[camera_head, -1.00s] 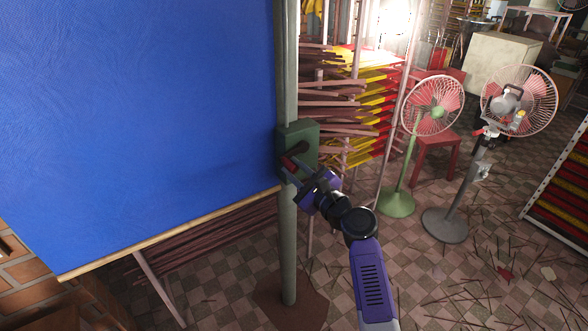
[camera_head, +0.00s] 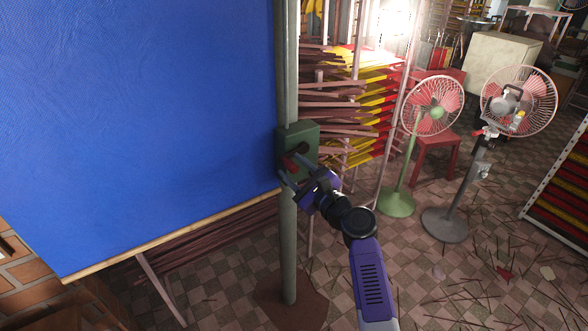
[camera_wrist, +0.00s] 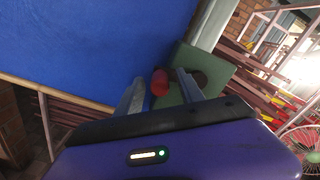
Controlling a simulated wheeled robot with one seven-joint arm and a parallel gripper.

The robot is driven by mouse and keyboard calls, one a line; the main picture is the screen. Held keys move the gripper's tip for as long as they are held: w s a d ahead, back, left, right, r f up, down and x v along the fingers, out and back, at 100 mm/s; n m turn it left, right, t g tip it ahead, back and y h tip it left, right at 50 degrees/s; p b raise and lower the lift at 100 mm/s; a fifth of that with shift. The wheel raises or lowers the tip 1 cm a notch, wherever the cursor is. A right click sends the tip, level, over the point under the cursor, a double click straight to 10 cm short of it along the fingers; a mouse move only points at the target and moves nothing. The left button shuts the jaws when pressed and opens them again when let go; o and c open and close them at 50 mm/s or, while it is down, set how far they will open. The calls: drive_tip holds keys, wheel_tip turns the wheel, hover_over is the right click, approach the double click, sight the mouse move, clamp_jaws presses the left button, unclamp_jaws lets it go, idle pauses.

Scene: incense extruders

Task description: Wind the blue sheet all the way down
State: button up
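The blue sheet (camera_head: 140,120) hangs at the left, with a pale wooden bar (camera_head: 165,237) along its bottom edge, well above the floor. A green crank box (camera_head: 305,139) is fixed to the grey-green post (camera_head: 288,240) at the sheet's right side. Its crank has a red handle (camera_head: 290,164). In the wrist view the red handle (camera_wrist: 160,82) lies between my two spread fingers (camera_wrist: 160,92), with a visible gap on each side. The crank's arm is mostly hidden.
Two standing fans, one green-based (camera_head: 432,106) and one grey (camera_head: 518,100), stand to the right. Racks of incense sticks (camera_head: 330,110) are behind the post. Sticks are scattered on the checkered floor (camera_head: 440,270) at the right.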

drive_tip(key=v, duration=0.8)
drive_tip(key=shift+w+f, duration=0.1)
